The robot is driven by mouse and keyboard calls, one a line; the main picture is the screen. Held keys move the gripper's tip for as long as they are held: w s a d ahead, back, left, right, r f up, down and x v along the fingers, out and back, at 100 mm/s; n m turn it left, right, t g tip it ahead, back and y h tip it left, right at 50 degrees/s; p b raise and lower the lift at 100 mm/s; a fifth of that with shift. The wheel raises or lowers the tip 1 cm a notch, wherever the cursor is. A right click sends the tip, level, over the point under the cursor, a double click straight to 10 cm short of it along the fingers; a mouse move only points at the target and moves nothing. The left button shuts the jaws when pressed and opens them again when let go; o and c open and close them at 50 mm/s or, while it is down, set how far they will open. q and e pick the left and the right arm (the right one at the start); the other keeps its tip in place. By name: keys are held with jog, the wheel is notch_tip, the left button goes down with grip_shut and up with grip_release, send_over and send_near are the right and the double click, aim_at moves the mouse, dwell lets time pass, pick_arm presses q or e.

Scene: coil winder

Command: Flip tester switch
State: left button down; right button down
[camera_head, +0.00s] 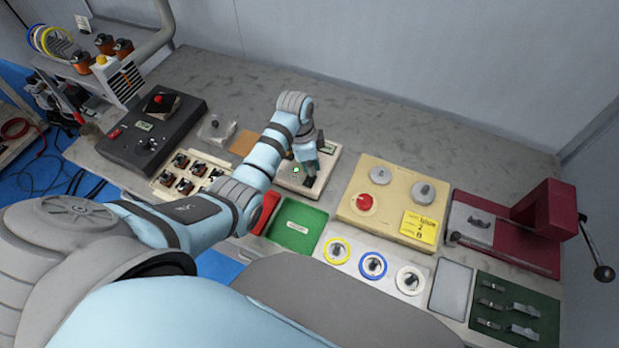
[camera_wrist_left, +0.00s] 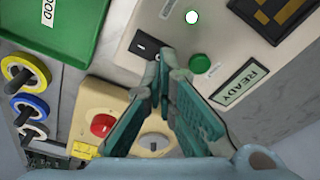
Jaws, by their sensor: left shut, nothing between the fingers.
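The tester is a pale box (camera_head: 325,165) at the table's middle, partly hidden by my left arm. In the left wrist view the tester (camera_wrist_left: 120,55) shows a black switch (camera_wrist_left: 144,45) with a white mark, a green button (camera_wrist_left: 199,63), a bright white lamp (camera_wrist_left: 192,17) and a READY label (camera_wrist_left: 238,82). My left gripper (camera_head: 307,172) is over the tester, shut and empty. In the left wrist view its fingertips (camera_wrist_left: 166,55) are beside the switch; I cannot tell whether they touch it. My right gripper is not in view.
A green tray (camera_head: 296,240) and a red tray (camera_head: 266,212) lie in front of the tester. A beige box with knobs (camera_head: 390,180) stands to its right, and a red press (camera_head: 545,215) farther right. A black box (camera_head: 180,115) is at left. The table behind is clear.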

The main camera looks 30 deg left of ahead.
pick_arm(q)
jog(key=shift+f+b, duration=0.55)
jog(key=shift+f, duration=0.4)
notch_tip(320, 180, up, 3)
jog(key=p, duration=0.3)
jog(key=shift+r+p, duration=0.1)
jog(key=shift+p, duration=0.2)
jog(key=shift+r+b, duration=0.3)
jog(key=shift+r, duration=1.65)
jog(key=shift+s, duration=0.1)
